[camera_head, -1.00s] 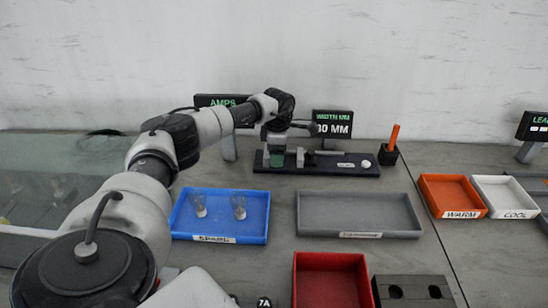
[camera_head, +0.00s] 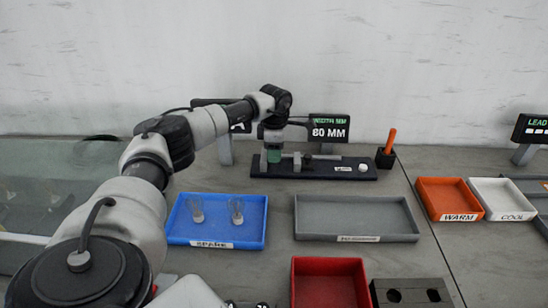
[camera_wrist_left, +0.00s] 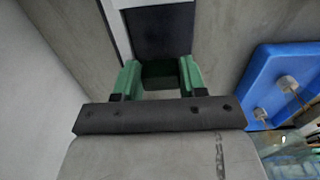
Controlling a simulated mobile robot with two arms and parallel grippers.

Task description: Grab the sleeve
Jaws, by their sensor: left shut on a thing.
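My left gripper (camera_head: 273,155) reaches over the left end of a black gauge base (camera_head: 335,172) at the back of the table. Its green fingers also show in the left wrist view (camera_wrist_left: 160,78), shut on a dark part (camera_wrist_left: 160,70) that sits between them. I cannot tell from its shape whether this is the sleeve, since the fingers and the palm hide most of it. It is also unclear whether the part touches the base. My right gripper is not in view.
A display (camera_head: 330,128) reading 80 MM stands behind the base. A black holder with an orange stick (camera_head: 391,140) is at its right. A grey tray (camera_head: 357,237), orange WARM tray (camera_head: 458,217), white COOL tray (camera_head: 513,216), red bin (camera_head: 330,262) and black two-hole block (camera_head: 412,282) lie nearer.

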